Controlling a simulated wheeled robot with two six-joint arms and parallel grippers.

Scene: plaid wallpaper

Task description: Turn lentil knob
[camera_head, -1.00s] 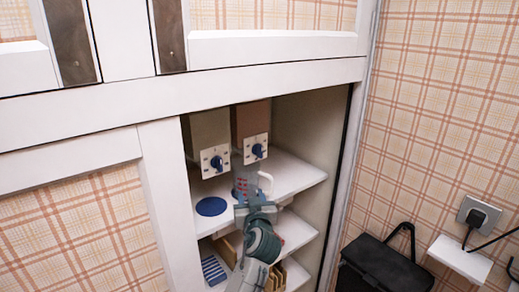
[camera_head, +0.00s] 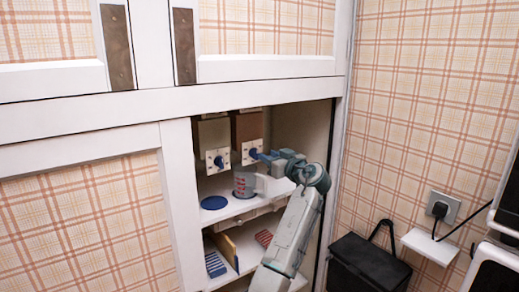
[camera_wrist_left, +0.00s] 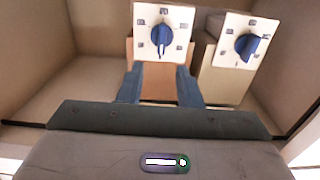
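Two dispensers stand side by side in the cabinet, each with a white dial plate and a blue knob. The left knob (camera_head: 219,161) is on the beige dispenser and the right knob (camera_head: 254,152) is on the brown one. I cannot tell which holds lentils. My left gripper (camera_head: 266,156) is at the right knob's plate. In the left wrist view its open fingers (camera_wrist_left: 158,85) point at a blue knob (camera_wrist_left: 161,40), which shows just beyond and between them. The other knob (camera_wrist_left: 247,45) is to the right there. Contact is unclear. My right gripper is not in view.
A measuring cup (camera_head: 243,185) with red marks and a blue round mat (camera_head: 213,202) are on the shelf below the dispensers. The cabinet's side post (camera_head: 183,200) stands left of the opening. A black bag (camera_head: 367,265) is at the right.

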